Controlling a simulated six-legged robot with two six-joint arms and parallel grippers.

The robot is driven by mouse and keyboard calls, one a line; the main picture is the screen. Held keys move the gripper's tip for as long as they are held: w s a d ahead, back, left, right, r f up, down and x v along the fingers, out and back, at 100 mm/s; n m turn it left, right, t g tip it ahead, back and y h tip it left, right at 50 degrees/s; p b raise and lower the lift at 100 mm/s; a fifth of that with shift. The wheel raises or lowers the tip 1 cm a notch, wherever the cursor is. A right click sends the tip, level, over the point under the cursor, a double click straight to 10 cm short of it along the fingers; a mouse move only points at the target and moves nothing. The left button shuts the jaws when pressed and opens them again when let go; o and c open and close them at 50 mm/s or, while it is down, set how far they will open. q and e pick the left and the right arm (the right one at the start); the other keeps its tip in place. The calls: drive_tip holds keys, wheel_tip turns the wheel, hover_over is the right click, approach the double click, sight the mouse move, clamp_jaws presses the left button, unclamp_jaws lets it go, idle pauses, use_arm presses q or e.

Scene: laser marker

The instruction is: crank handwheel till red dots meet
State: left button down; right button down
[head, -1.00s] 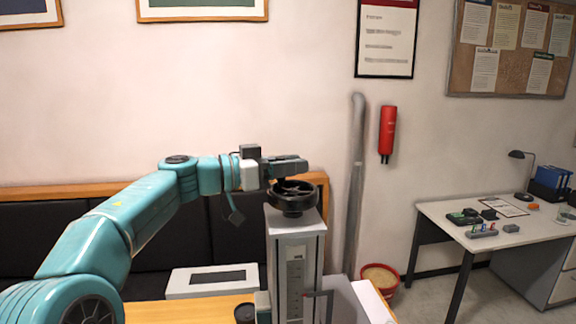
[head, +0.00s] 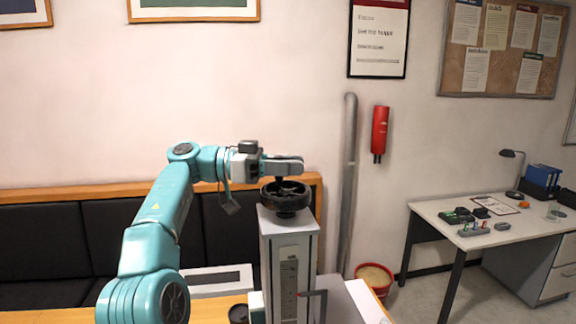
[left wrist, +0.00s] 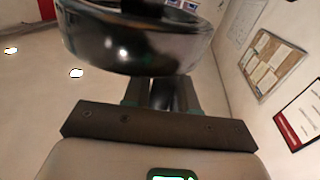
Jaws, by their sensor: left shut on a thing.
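The black handwheel (head: 285,197) sits flat on top of a tall grey column (head: 290,262) with a slotted front scale. My left gripper (head: 288,165) lies level just above the wheel's rim, its fingers pointing right. In the left wrist view, the wheel's glossy rim (left wrist: 130,48) fills the top, and the gripper (left wrist: 162,92) is shut around a dark upright piece beside it that looks like the crank handle. The handle is mostly hidden by the fingers in the head view. I cannot make out the red dots. My right gripper is not in view.
A light box with a dark panel (head: 215,280) and a dark round cup (head: 238,314) are left of the column on a wooden table. A grey pipe (head: 348,190) and a red bucket (head: 374,278) stand behind. A white desk (head: 470,245) is at right.

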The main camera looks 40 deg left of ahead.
use_arm(q)
drive_tip(key=shift+r, duration=0.15)
idle(0.5)
drive_tip(key=c, duration=1)
unclamp_jaws()
